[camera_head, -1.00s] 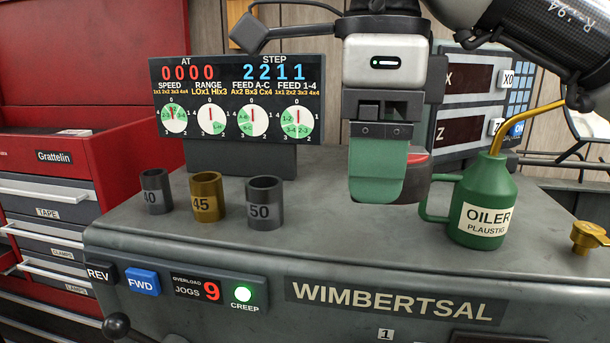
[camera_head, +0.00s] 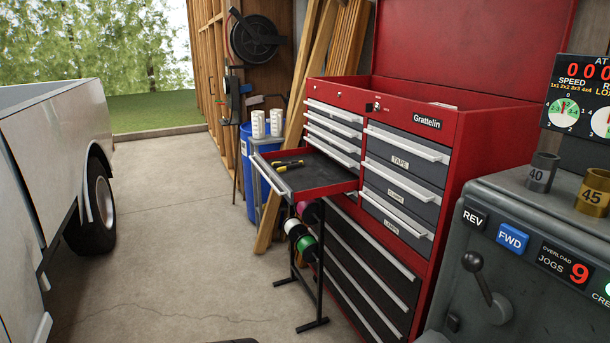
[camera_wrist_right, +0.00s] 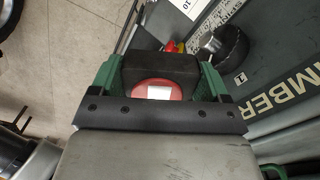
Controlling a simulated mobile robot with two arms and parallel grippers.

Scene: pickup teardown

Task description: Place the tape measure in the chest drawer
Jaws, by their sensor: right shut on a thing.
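The tape measure (camera_wrist_right: 160,66), black with a red round face and a white label, is held between the green fingers of my right gripper (camera_wrist_right: 161,80) in the right wrist view. The red tool chest (camera_head: 448,150) stands right of centre in the head view. Its right column has shut grey drawers, the top one labelled TAPE (camera_head: 405,150). In the left column, one drawer (camera_head: 325,177) is pulled out and holds a yellow-handled tool (camera_head: 288,166); those above it look shut. Neither gripper shows in the head view.
The grey lathe (camera_head: 530,205), with a lever and buttons, stands right of the chest. A rack with coloured spools (camera_head: 304,248) is below the open drawer. A white vehicle (camera_head: 60,150) is at left. The concrete floor (camera_head: 170,250) between is mostly clear.

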